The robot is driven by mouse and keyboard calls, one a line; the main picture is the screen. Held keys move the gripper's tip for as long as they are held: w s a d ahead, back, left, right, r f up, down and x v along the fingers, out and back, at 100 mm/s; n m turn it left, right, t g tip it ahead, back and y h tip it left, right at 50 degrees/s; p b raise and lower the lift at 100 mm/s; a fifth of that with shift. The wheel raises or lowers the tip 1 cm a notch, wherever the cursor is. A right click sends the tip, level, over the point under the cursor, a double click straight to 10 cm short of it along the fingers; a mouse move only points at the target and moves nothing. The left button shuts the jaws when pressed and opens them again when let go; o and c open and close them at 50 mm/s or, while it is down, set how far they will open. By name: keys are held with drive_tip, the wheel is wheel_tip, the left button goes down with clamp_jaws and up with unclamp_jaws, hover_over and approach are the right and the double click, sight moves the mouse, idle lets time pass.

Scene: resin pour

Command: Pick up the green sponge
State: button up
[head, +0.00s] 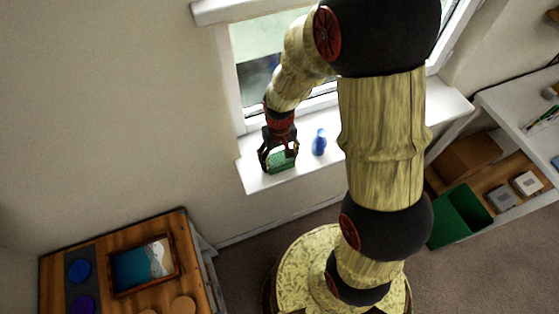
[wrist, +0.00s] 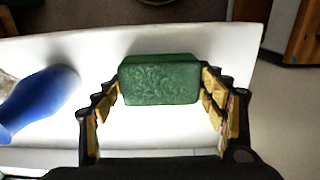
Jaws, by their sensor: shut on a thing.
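The green sponge (head: 282,160) is at the white window sill in the head view, between the fingers of my gripper (head: 278,163). In the wrist view the sponge (wrist: 160,80) is a dark green block with a finger against each end. My gripper (wrist: 162,88) is shut on it. Whether the sponge still touches the sill or is slightly above it, I cannot tell.
A blue bottle-like object (head: 319,142) stands on the sill (head: 258,182), right of the sponge. A wooden table (head: 200,290) with a framed picture (head: 143,265) is at lower left. A green bin (head: 460,217) and shelves are at right.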

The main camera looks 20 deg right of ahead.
sight(282, 159)
drive_tip(key=shift+c, duration=0.2)
drive_tip(key=shift+r, duration=0.25)
drive_tip(key=r, duration=0.3)
drive_tip(key=shift+s+d+r, duration=0.2)
drive_tip(key=shift+d+r, duration=0.15)
drive_tip(key=s+d+r+p, duration=0.1)
drive_tip(key=s+d+r, duration=0.7)
drive_tip(key=s+d, duration=0.1)
drive_tip(key=shift+s+d+r, duration=0.15)
drive_tip(key=shift+s+r, duration=0.1)
drive_tip(key=shift+r, duration=0.15)
drive_tip(key=shift+o, duration=0.8)
drive_tip(key=c, duration=0.5)
